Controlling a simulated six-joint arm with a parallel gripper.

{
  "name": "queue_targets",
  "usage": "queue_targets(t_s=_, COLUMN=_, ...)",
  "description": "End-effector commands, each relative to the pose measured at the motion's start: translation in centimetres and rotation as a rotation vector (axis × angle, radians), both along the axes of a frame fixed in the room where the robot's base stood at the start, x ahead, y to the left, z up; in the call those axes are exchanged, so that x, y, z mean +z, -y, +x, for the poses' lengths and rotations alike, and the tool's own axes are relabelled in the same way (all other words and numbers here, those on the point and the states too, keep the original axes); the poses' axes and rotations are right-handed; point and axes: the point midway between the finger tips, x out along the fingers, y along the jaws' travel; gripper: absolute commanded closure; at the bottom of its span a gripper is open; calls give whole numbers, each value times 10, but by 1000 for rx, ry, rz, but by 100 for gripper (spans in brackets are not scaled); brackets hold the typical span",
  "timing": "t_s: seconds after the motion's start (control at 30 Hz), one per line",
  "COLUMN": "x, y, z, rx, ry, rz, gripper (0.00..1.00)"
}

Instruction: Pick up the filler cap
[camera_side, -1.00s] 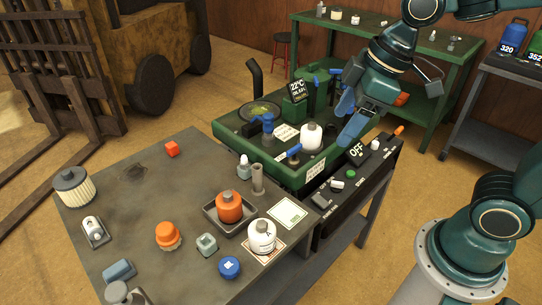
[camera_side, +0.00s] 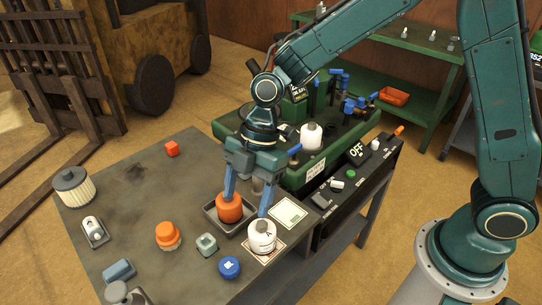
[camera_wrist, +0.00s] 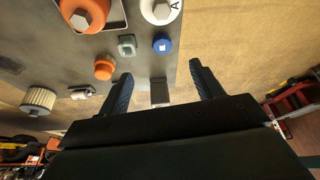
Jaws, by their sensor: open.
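An orange ribbed cap (camera_side: 168,236), the likeliest filler cap, stands on the near grey table left of my gripper. It also shows in the wrist view (camera_wrist: 104,67), up and left of the fingers. A smaller blue cap (camera_side: 229,267) lies nearer the front edge and also shows in the wrist view (camera_wrist: 162,43). My gripper (camera_side: 247,205) points down with its blue fingers apart, above the table's right part. In the side view the fingers overlap an orange bottle (camera_side: 230,210) and a white bottle (camera_side: 262,240); contact cannot be told. No object is held.
The orange bottle stands in a dark tray (camera_side: 215,228). A grey square fitting (camera_side: 206,244) sits between the two caps. A ribbed filter (camera_side: 74,188) stands far left. The green machine (camera_side: 292,170) is behind.

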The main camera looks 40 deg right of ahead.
Motion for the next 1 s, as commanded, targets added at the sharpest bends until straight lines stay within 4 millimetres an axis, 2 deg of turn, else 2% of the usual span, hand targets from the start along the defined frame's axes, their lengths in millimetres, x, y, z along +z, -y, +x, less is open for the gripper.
queue_targets(t_s=0.13, x=-16, y=-12, z=1, rx=72, ry=-7, rz=17, gripper=34)
queue_targets(t_s=0.57, x=-27, y=-18, z=0, rx=94, ry=-9, rz=23, gripper=34)
queue_targets(t_s=1.0, x=-82, y=-40, z=-6, rx=95, ry=-10, rz=21, gripper=34)
